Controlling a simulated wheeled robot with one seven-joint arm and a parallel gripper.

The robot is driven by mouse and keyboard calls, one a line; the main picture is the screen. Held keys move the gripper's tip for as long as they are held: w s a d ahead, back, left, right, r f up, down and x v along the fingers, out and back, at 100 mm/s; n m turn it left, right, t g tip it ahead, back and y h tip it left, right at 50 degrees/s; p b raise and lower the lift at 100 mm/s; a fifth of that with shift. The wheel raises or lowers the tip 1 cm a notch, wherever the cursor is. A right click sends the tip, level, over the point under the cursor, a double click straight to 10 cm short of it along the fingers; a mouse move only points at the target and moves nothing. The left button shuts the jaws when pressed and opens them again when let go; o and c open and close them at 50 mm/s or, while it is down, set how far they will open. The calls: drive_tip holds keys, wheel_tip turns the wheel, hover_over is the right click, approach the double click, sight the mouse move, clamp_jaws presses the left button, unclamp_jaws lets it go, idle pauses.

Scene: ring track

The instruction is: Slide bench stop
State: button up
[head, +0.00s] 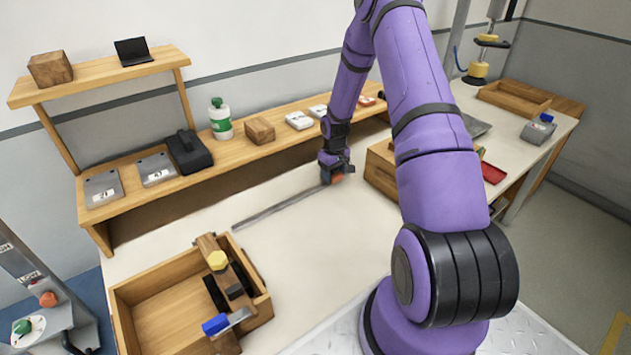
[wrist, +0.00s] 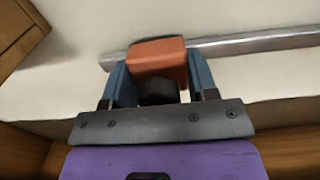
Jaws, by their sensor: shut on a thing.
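The bench stop is an orange-red block (wrist: 158,60) on a dark base, sitting at a grey metal rail (wrist: 250,43) in the wrist view. My gripper (wrist: 160,78) has its two blue fingers on either side of the block, shut on it. In the head view the rail (head: 280,207) runs across the white bench top, and my gripper (head: 337,172) is at its far right end. The rail's end behind the gripper is hidden.
An open wooden crate (head: 125,315) with tools across it stands at the front left. A wooden box (head: 380,172) is close to the right of my gripper. A wooden shelf (head: 150,205) with several items runs along the back. The bench around the rail is clear.

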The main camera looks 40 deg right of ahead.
drive_tip(key=shift+d, duration=1.35)
drive_tip(key=o, duration=1.3)
drive_tip(key=shift+d, duration=0.15)
drive_tip(key=shift+r, duration=0.1)
wheel_tip(320, 180, up, 11)
drive_tip(key=shift+f, duration=0.2)
